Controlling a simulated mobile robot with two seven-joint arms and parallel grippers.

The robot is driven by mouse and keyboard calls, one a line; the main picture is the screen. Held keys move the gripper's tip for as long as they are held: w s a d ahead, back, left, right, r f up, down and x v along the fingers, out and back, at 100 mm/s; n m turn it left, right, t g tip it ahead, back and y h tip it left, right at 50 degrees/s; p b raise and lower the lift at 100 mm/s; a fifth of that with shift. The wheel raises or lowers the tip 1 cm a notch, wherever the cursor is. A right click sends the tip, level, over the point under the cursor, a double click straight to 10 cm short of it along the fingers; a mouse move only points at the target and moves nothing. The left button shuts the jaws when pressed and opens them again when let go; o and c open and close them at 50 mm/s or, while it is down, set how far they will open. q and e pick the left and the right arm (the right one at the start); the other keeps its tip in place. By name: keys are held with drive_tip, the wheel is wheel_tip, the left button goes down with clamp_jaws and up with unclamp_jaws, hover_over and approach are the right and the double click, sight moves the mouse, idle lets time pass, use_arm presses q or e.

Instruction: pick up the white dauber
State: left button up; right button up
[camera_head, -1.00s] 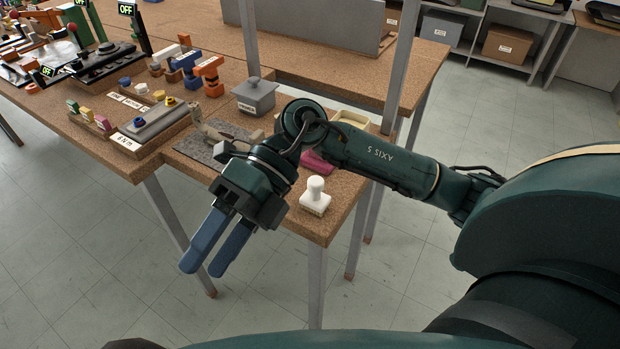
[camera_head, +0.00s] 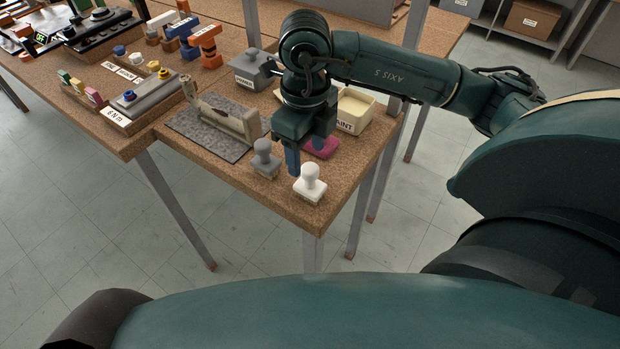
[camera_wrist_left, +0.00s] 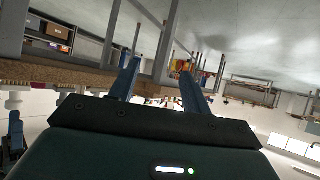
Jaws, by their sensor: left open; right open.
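The white dauber (camera_head: 310,184) stands upright on the cork-topped table (camera_head: 315,215) near its front corner, its round knob on top of a square base. My right gripper (camera_head: 294,162) points down just behind and left of the white dauber, between it and a grey dauber (camera_head: 264,158). Its blue fingers overlap in this view, and it holds nothing that I can see. It looks apart from the white dauber, though the exact gap is hard to judge. My left gripper (camera_wrist_left: 158,70) is open and empty in the left wrist view, away from the tabletop.
A pink sponge-like piece (camera_head: 322,147) and a cream paint tray (camera_head: 355,112) lie behind the right gripper. A lidded grey box (camera_head: 250,72) and a grey mat (camera_head: 205,132) with a block on it are further left. The table's front edge is close to the white dauber.

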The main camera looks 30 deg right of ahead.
sight(310, 168)
drive_tip(key=f, duration=0.3)
drive_tip(key=f+p, duration=0.1)
drive_tip(key=shift+s+d+f, duration=0.2)
drive_tip(key=shift+d+f, duration=0.1)
drive_tip(key=shift+f, duration=0.65)
drive_tip(key=c, duration=1.1)
drive_tip(key=shift+r, duration=0.1)
wheel_tip(310, 168, up, 10)
drive_tip(key=shift+b, duration=0.35)
drive_tip(key=o, duration=0.5)
drive_tip(key=c, duration=0.4)
